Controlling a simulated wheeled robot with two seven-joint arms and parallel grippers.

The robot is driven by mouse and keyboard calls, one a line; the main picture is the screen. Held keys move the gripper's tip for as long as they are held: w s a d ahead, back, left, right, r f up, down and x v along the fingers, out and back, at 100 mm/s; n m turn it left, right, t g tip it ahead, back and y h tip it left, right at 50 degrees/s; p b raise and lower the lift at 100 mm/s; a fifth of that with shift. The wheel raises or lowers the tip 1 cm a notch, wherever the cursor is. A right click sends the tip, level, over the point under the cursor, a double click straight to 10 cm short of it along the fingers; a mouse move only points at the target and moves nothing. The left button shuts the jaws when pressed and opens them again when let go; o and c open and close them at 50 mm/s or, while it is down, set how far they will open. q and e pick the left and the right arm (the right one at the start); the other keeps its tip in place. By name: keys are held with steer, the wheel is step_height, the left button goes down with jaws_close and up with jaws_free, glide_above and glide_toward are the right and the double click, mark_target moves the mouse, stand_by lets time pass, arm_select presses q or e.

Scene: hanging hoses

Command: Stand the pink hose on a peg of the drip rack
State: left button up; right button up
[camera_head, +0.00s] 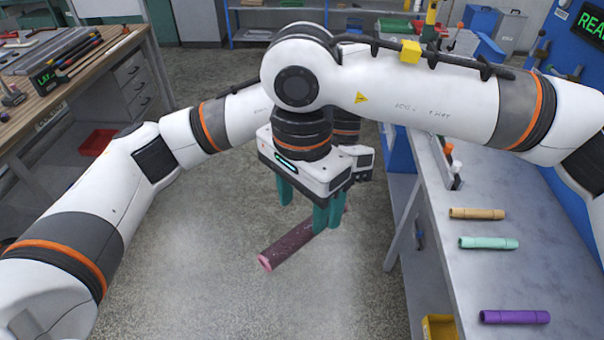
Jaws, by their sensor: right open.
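The pink hose (285,246) is tilted in mid-air at the centre, its open near end at lower left. Its far end passes behind teal fingers. My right gripper (302,214) hangs above the hose with its fingers apart, open. My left gripper (338,218) is mostly hidden behind the right one; a teal finger of it shows against the hose's far part, and it appears to hold the hose. Upright pegs with orange and white tops (449,152) stand at the bench's left edge, perhaps part of the drip rack; my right arm hides much around them.
On the grey bench (500,280) at right lie a tan hose (477,213), a mint hose (488,243) and a purple hose (515,317). A yellow bin (438,327) is below its edge. A wooden workbench (75,75) stands at left, with a red bin (96,142). The floor between is clear.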

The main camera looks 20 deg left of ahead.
mark_target(302, 227)
steer(key=shift+f, duration=2.8)
steer(key=shift+c, duration=0.3)
steer(key=c, duration=0.9)
arm_select(q)
steer(key=o, duration=1.1)
arm_select(e)
jaws_close()
